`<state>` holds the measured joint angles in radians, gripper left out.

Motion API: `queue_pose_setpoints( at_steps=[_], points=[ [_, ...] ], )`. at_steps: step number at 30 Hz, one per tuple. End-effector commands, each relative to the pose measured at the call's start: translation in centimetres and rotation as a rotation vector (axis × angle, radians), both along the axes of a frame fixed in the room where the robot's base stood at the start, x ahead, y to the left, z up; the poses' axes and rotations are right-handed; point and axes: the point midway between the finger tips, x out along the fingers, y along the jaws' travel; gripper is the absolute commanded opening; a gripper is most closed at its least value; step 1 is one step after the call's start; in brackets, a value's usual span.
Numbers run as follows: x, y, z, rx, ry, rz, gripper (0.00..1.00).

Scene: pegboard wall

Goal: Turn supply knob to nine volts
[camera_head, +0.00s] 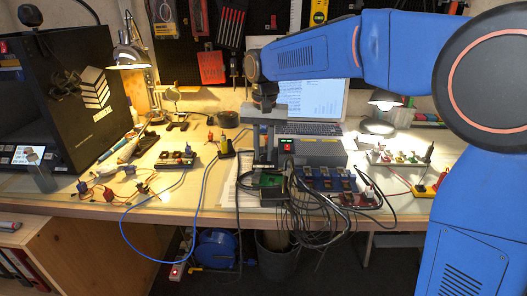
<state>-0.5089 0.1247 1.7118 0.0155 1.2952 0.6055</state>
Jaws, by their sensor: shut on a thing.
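The power supply (322,153) is a grey box on the bench, right of the middle, with a lit red switch (287,146) near its upper left front. My gripper (265,163) points down at the left part of the supply's front. It is shut, on what appears to be the supply knob. The knob and its scale are hidden behind the gripper, so the voltage setting cannot be read.
A laptop (312,100) stands open behind the supply. A desk lamp (129,57) and loose parts are at left. A black enclosure (75,85) borders the left side.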

Motion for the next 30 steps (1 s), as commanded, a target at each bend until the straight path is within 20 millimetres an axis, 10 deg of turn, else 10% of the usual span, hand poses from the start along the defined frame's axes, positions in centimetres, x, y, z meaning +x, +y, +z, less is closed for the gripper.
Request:
queue_pose_setpoints(
  at_steps=[30],
  points=[
    [0.11, 0.05, 0.13, 0.001, -0.003, 0.794, 0.0]
  ],
)
